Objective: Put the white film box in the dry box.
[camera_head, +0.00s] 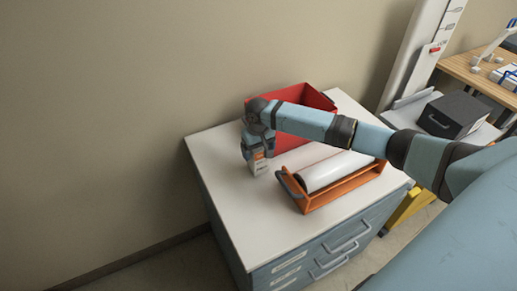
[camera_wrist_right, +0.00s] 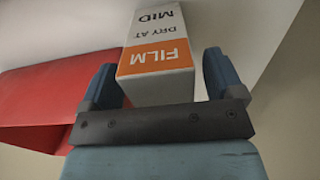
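The white film box (camera_head: 257,167), with an orange "FILM" band, stands on the white cabinet top below my right gripper (camera_head: 256,150). In the right wrist view, the film box (camera_wrist_right: 158,45) lies between the two blue fingers of my right gripper (camera_wrist_right: 161,80). The fingers are spread, with a gap visible on the box's right side; contact on its left cannot be told. A red open box (camera_head: 318,98) stands just behind, partly hidden by my right arm. A dark grey box (camera_head: 452,114) stands farther right. No label shows which is the dry box. My left gripper is out of view.
An orange cradle (camera_head: 345,187) with a white roll (camera_head: 335,170) sits right of the film box on the cabinet top (camera_head: 220,160). The cabinet top's left and front areas are clear. A wooden table (camera_head: 465,68) stands at the far right.

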